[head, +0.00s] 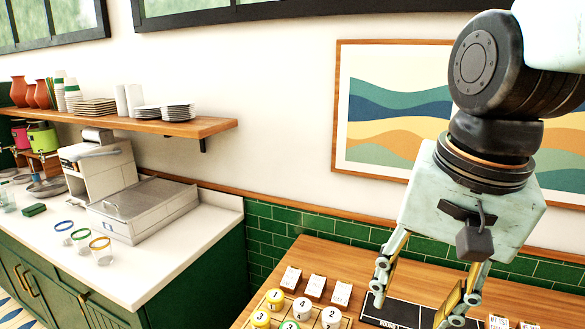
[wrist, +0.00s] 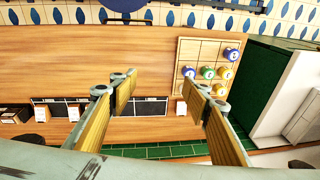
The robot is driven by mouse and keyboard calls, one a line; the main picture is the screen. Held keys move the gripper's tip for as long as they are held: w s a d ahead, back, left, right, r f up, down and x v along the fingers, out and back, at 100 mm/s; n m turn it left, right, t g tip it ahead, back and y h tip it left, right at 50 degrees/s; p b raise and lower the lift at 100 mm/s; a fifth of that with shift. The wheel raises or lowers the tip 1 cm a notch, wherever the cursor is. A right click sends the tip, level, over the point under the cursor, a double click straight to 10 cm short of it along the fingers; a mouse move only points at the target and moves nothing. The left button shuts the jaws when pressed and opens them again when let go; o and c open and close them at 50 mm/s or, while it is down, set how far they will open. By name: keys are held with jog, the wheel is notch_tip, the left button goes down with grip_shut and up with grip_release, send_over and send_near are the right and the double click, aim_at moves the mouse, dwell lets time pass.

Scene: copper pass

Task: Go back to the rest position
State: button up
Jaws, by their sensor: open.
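My gripper (head: 415,303) hangs at the right of the head view, pointing down over the wooden table (head: 310,250). Its two fingers are spread wide, with nothing visible between them. A black strip (head: 403,311) lies on the table behind and below the fingers in the head view. How far the fingertips are above the table is hard to tell.
A wooden grid board (wrist: 187,52) holds several numbered, coloured round pieces; they also show at the head view's bottom edge. White cards (head: 315,286) stand near the green tiled wall. A white counter (head: 150,275) with a metal-lidded box and rimmed glasses is at left.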

jog(key=s+d+r+n+t, duration=0.1)
jog(key=s+d+n, duration=0.2)
jog(key=s, duration=0.6)
jog(key=shift+s+d+r+n+t, duration=0.15)
jog(key=shift+s+r+n+t, duration=0.2)
jog(key=shift+n, duration=1.05)
